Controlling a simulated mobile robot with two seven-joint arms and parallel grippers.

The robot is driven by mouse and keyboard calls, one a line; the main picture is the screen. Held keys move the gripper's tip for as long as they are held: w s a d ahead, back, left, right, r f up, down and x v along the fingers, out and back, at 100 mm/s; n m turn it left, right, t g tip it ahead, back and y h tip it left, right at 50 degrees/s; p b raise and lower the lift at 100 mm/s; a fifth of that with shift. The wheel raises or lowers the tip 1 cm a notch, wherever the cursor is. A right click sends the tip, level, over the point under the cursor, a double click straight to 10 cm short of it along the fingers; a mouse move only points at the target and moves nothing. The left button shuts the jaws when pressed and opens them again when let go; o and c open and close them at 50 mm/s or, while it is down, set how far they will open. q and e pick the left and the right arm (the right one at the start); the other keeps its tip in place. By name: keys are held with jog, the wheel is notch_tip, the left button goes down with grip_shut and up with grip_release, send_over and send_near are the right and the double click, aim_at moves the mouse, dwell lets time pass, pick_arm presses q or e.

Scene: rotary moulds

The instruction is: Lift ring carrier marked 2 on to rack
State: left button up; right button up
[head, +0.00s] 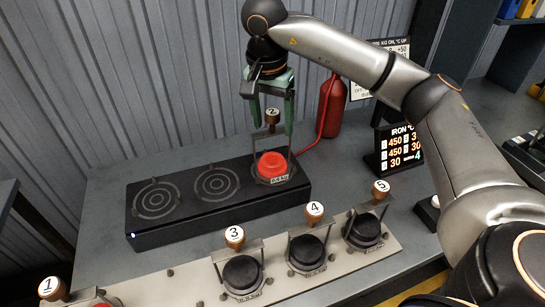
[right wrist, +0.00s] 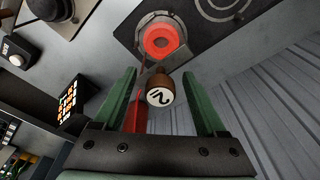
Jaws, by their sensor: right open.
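The ring carrier marked 2 (head: 272,116) stands upright on the rightmost ring of the black hot plate (head: 180,228). Its red, glowing ring (head: 272,164) sits in its base; the ring also shows in the right wrist view (right wrist: 160,38). My right gripper (head: 272,127) is above it, pointing down, with green fingers either side of the brown knob. In the right wrist view the knob (right wrist: 160,90) lies between the open fingers (right wrist: 159,76), with a gap on both sides. The pale rack (head: 190,282) lies in front of the plate. My left gripper is out of view.
Carriers 3 (head: 235,238), 4 (head: 314,212) and 5 (head: 380,190) stand on the rack, with carrier 1 (head: 52,289) at far left. The rack is bare between carriers 1 and 3, apart from small pegs. A red cylinder (head: 329,108) and an iron-temperature display (head: 396,150) stand right of the plate.

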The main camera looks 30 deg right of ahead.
jog(key=shift+c, duration=0.3)
grip_shut()
dwell(1.1)
